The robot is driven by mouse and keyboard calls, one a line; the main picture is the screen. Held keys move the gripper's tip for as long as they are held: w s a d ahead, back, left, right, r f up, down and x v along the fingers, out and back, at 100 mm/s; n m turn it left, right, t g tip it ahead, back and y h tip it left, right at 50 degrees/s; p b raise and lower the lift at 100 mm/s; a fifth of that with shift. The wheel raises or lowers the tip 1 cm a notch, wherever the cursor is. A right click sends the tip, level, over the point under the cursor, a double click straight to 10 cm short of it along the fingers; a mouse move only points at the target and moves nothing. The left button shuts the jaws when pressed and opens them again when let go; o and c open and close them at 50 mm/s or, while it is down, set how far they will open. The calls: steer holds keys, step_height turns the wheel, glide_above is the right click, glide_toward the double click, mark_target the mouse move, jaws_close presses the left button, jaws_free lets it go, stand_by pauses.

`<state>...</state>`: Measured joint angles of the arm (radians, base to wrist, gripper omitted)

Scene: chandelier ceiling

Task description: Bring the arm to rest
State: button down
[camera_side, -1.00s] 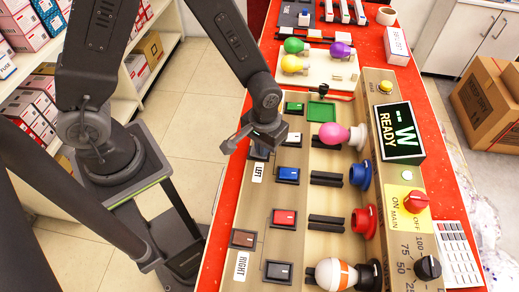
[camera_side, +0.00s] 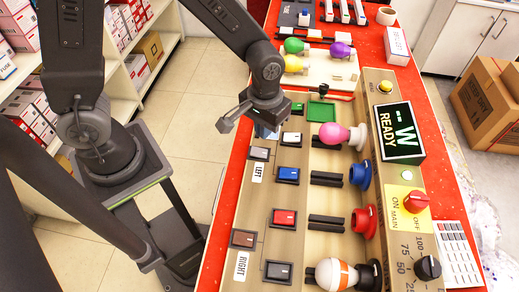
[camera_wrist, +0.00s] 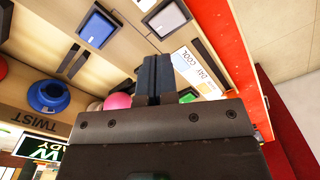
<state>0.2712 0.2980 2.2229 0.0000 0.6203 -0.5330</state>
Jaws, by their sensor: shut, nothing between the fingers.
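My gripper (camera_side: 266,128) is shut and empty in the side view. It hangs above the far left part of the beige switch board (camera_side: 252,222), near the white switch (camera_side: 291,138). In the wrist view my gripper (camera_wrist: 154,80) shows as two dark fingers pressed together, with nothing between them. My arm bends down from the upper left. In the wrist view, the blue switch (camera_wrist: 97,27) and white switch (camera_wrist: 167,17) lie beyond the fingers, and the pink bulb (camera_wrist: 118,101) is partly hidden by my gripper body.
Beside the board's switches are a pink bulb (camera_side: 334,135), a blue socket (camera_side: 360,174), a red socket (camera_side: 364,222) and an orange-white bulb (camera_side: 335,274). A display (camera_side: 399,132) reads "W READY". A white tray (camera_side: 318,73) with coloured bulbs lies beyond. Shelves (camera_side: 165,25) stand left.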

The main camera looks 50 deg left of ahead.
steer(key=shift+r, duration=0.1)
steer(key=s+a+r+m+t, duration=0.1)
steer(key=s+a+r, duration=0.3)
steer(key=r, duration=0.5)
steer(key=s+a+r+m+t, duration=0.2)
steer(key=s+a+r+t, duration=0.2)
steer(key=r, duration=0.5)
steer(key=shift+s+a+r+t, duration=0.3)
steer(key=shift+s+a+r, duration=0.1)
steer(key=shift+s, duration=0.7)
